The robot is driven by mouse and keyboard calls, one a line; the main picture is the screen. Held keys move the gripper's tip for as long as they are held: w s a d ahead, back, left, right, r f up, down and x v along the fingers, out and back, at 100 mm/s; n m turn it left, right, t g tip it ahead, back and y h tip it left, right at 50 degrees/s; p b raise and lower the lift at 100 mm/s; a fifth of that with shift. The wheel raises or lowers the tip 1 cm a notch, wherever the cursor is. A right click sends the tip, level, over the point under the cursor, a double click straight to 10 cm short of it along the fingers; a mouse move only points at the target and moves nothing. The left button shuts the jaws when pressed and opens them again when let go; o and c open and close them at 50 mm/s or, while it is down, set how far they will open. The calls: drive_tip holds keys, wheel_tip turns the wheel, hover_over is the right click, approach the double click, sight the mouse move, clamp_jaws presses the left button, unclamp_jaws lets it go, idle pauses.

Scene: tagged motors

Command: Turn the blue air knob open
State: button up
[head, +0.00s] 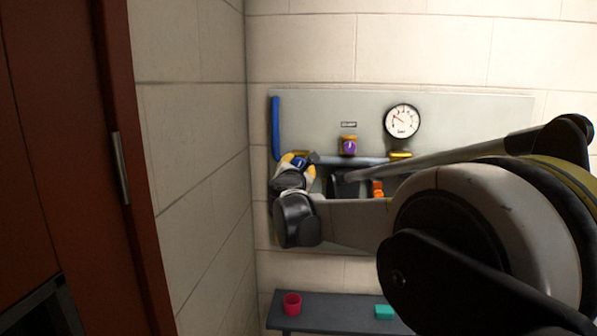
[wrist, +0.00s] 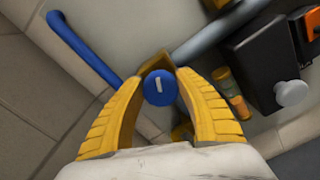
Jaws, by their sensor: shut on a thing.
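The blue air knob (wrist: 160,88) is round with a white mark on its face. In the wrist view it sits between the two yellow fingers of my gripper (wrist: 161,92), which are shut on it. The knob is in front of a brass-coloured valve body on the pipe. In the head view my gripper (head: 294,162) is at the left part of the grey wall panel (head: 440,112), beside the blue pipe (head: 276,128). There the knob is mostly hidden by my gripper.
A purple knob (head: 349,147) and a round gauge (head: 402,120) are on the panel to the right. A dark box with a pale round knob (wrist: 291,93) is close on the right in the wrist view. Below, a grey shelf (head: 340,315) holds a red cup (head: 292,304) and a teal block (head: 384,312).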

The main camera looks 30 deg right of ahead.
drive_tip(key=m+b, duration=0.2)
drive_tip(key=m, duration=0.4)
drive_tip(key=shift+d+f+b, duration=0.1)
drive_tip(key=shift+b, duration=0.25)
drive_tip(key=m+b, duration=0.1)
drive_tip(key=m, duration=0.5)
drive_tip(key=shift+b, duration=0.35)
drive_tip(key=shift+m, duration=0.3)
drive_tip(key=o, duration=1.2)
drive_tip(key=shift+f, duration=0.1)
drive_tip(key=v, duration=1.2)
